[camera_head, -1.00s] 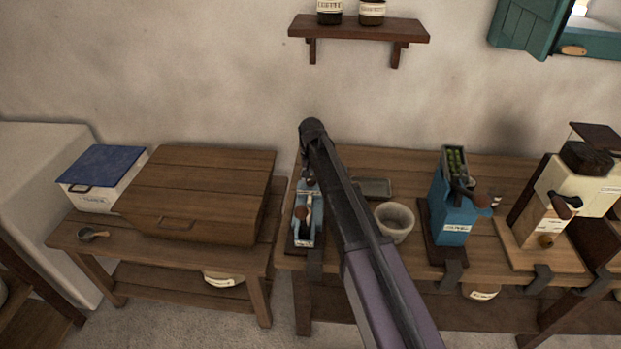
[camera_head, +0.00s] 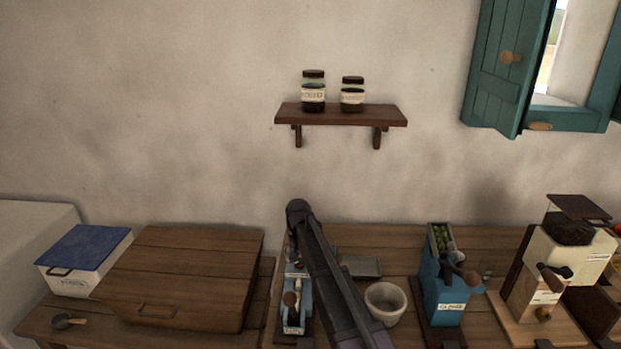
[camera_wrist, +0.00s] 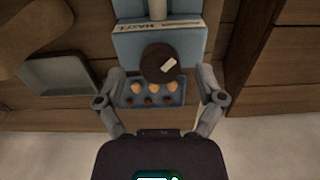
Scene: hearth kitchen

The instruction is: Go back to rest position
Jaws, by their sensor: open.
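My arm reaches over the right-hand table in the head view. In the wrist view my gripper (camera_wrist: 162,88) is open, with its two fingers apart on either side of a small blue tray (camera_wrist: 152,92) holding several light and dark round pieces. The tray sits at the front of a blue device (camera_wrist: 130,45) with a dark round knob (camera_wrist: 160,62). No object shows clamped between the fingers; I cannot tell whether they touch the tray. In the head view the blue device (camera_head: 293,318) is partly hidden by my arm, and the fingers cannot be made out.
A white bowl (camera_head: 385,303), grey tray (camera_head: 361,266), taller blue grinder (camera_head: 447,298) and wooden grinder (camera_head: 535,290) stand to the right. A wooden chest (camera_head: 190,270) and blue-lidded box (camera_head: 85,262) stand left. A wall shelf (camera_head: 340,117) holds two jars.

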